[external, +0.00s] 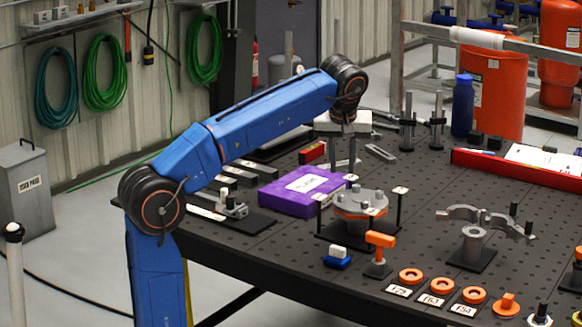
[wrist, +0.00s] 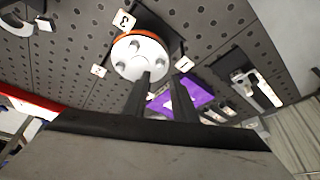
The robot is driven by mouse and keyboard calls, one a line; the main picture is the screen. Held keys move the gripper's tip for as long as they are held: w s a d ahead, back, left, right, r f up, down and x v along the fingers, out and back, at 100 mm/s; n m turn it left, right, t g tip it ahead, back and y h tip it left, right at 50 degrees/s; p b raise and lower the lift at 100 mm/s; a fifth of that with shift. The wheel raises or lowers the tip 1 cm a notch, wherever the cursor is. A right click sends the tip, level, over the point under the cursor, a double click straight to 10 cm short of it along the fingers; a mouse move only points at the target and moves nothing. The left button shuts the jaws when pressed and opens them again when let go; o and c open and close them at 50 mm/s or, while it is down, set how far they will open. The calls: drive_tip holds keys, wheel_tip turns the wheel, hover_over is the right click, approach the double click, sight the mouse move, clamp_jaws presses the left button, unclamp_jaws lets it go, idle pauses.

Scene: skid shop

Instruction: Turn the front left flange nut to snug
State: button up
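The flange (external: 362,203) is a round grey plate on an orange ring, with small nuts on top. It stands on a dark base among posts bearing small white number tags. In the wrist view the flange (wrist: 140,58) is beyond the fingertips, with tags reading 3 and 1 near it. Which nut is the front left one is unclear to me. My gripper (external: 344,165) points down behind the flange, above the table. In the wrist view my gripper (wrist: 160,82) has its two dark fingers apart with nothing between them.
A purple box (external: 301,191) lies left of the flange. An orange tool (external: 380,243) stands in front, with orange rings (external: 411,275) on labelled cards. A grey clamp-like fixture (external: 473,235) stands to the right. A red tray (external: 500,167) lies at the back right.

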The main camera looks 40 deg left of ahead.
sight(342, 196)
drive_tip(key=x, duration=1)
drive_tip(key=shift+r, duration=0.1)
drive_tip(key=shift+s, duration=0.1)
clamp_jaws()
